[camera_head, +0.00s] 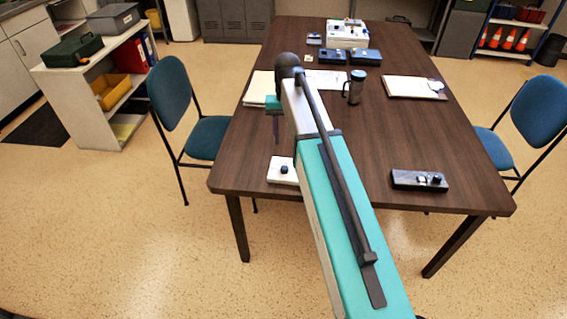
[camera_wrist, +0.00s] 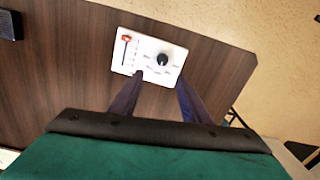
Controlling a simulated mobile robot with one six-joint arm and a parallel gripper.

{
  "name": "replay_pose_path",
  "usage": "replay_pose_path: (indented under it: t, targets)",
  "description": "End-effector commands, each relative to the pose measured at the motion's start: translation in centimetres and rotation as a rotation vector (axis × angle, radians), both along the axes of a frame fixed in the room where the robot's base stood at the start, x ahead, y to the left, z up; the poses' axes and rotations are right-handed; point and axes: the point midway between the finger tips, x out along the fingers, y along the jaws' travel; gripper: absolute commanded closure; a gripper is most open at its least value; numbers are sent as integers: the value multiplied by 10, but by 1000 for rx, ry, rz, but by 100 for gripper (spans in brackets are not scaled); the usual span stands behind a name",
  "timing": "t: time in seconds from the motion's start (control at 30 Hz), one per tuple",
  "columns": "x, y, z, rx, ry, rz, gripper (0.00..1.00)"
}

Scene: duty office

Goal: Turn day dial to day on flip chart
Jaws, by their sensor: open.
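A white panel (camera_wrist: 144,55) with a black round dial (camera_wrist: 162,60) lies on the table. Small marks, too small to read, surround the dial, and a red-tipped slider (camera_wrist: 126,40) sits on its left. In the head view the panel (camera_head: 276,178) and its dark knob (camera_head: 284,170) are at the table's near left edge. My gripper (camera_wrist: 160,79) is open and empty, with its two dark fingers apart and pointing toward the panel. I cannot make out which thing is the flip chart.
A dark box with knobs (camera_head: 419,180) sits at the table's near right. A dark mug (camera_head: 355,86), a clipboard (camera_head: 412,87) and papers (camera_head: 259,89) lie farther back. Blue chairs (camera_head: 203,135) flank the table (camera_head: 430,135). The wood between the panel and dark box is partly behind my arm.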

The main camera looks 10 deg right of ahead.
Motion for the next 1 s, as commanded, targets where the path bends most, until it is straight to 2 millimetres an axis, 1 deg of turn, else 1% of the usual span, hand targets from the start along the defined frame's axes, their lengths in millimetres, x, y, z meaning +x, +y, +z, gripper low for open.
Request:
replay_pose_path:
  t: [0.27, 0.47, 0.57, 1.0]
  targets:
    - [0, 11, -2, 0, 0, 14, 58]
    - [0, 14, -11, 0, 2, 19, 58]
    - [-1, 15, -19, 0, 2, 20, 58]
    - [-1, 16, -64, 0, 2, 21, 58]
